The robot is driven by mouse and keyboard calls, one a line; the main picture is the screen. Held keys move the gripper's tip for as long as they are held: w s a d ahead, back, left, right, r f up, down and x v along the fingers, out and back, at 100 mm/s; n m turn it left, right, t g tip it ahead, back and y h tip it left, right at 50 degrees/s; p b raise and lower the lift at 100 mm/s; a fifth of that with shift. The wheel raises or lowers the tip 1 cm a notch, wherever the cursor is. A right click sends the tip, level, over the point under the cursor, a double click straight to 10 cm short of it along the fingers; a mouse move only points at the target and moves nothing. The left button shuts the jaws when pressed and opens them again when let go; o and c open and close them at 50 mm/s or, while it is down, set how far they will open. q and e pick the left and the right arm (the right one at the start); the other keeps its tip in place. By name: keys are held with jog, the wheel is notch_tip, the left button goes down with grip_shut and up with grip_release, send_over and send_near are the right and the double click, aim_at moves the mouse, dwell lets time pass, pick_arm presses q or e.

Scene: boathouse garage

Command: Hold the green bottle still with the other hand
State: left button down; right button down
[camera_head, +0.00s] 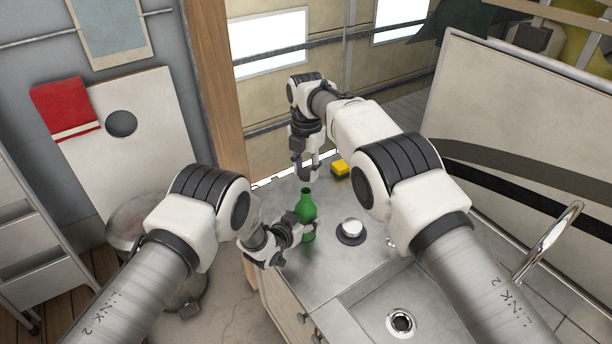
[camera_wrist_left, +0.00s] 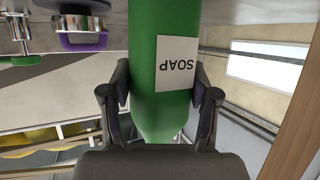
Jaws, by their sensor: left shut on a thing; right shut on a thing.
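The green bottle (camera_head: 307,206) stands upright near the left edge of the metal counter. My left gripper (camera_head: 301,232) is shut around its lower body. The left wrist view shows the bottle (camera_wrist_left: 155,85) upside down, its white SOAP label facing the camera, with a finger pad of my left gripper (camera_wrist_left: 160,95) on each side. My right gripper (camera_head: 308,174) points down just above and behind the bottle's neck. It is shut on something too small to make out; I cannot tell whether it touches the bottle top.
A yellow sponge (camera_head: 341,167) lies behind the bottle. A white-topped round item (camera_head: 351,229) stands to its right. The sink (camera_head: 402,318) and its faucet (camera_head: 548,240) are at the front right. A wooden post (camera_head: 216,90) rises at the back left. Some counter beside the bottle is bare.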

pick_arm(q)
jog(key=shift+c, duration=2.1)
grip_release()
jog(key=shift+s+f, duration=0.2)
jog(key=shift+f, duration=0.15)
jog(key=shift+o, duration=1.1)
jog(key=shift+w, duration=0.3)
jog(key=shift+r, duration=0.15)
